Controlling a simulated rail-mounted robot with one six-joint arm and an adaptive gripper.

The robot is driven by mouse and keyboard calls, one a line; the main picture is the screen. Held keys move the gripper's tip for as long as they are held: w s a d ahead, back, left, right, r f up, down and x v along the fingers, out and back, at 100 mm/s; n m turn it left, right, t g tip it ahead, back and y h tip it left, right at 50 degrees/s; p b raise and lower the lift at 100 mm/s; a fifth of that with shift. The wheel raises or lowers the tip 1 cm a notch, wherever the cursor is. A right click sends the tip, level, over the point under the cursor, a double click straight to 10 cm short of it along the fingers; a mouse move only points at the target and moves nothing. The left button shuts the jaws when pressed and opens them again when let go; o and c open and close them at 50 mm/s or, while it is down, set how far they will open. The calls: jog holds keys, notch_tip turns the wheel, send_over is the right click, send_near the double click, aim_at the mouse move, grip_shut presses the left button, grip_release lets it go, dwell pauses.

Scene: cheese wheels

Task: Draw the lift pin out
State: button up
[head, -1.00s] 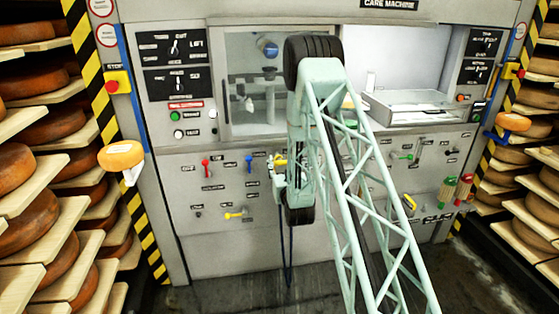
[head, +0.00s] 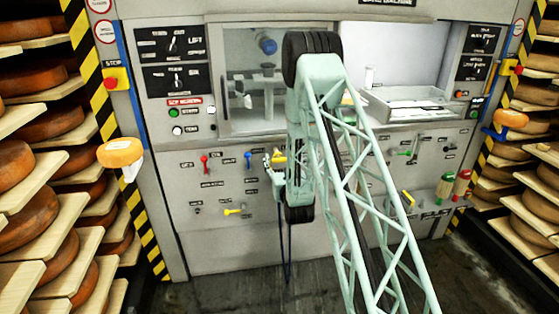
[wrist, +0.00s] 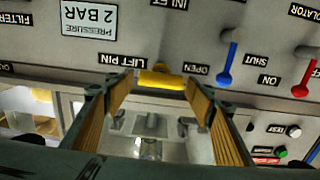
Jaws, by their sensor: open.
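The lift pin (wrist: 162,79) is a short yellow handle on the grey machine front, beside a "LIFT PIN" label. In the upside-down wrist view it lies between the tips of my open gripper (wrist: 160,83). Both fingers stand apart, with gaps visible beside the handle. I cannot tell whether the tips reach past it. In the head view the lift pin (head: 279,158) shows as a bit of yellow beside my gripper (head: 268,169), partly hidden by my arm.
A blue lever (wrist: 227,66) and a red lever (wrist: 306,80) are close by on the panel. Another yellow handle (head: 233,212) sits lower left. A glazed chamber (head: 250,85) is above. Shelves of cheese wheels (head: 30,170) stand on both sides.

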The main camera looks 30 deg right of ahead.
jog(key=v, duration=1.2)
jog(key=shift+w+r, duration=0.1)
jog(key=shift+r, duration=0.1)
dwell(0.5)
jog(key=s+a+r+n+g+y, duration=0.1)
jog(key=s+a+r+g, duration=0.15)
jog(key=a+r, duration=0.4)
jog(key=s+a+r+g+y, duration=0.1)
jog(key=a+r+g+y, duration=0.2)
jog(key=r, duration=0.6)
jog(key=s+a+r+n+g, duration=0.1)
jog(key=s+a+r, duration=0.25)
jog(key=s, duration=0.25)
jog(key=s+a+r+g, duration=0.1)
jog(key=s+a+r, duration=0.25)
jog(key=s, duration=0.35)
jog(key=s+a+r+g, duration=0.2)
jog(key=s, duration=1)
jog(key=s+a+r+g, duration=0.2)
jog(key=s, duration=1.1)
jog(key=s+a+r+n+g+y, duration=0.1)
jog(key=s+a+r+g, duration=0.1)
jog(key=s, duration=1.1)
jog(key=shift+a+r+p, duration=0.35)
jog(key=shift+a, duration=0.15)
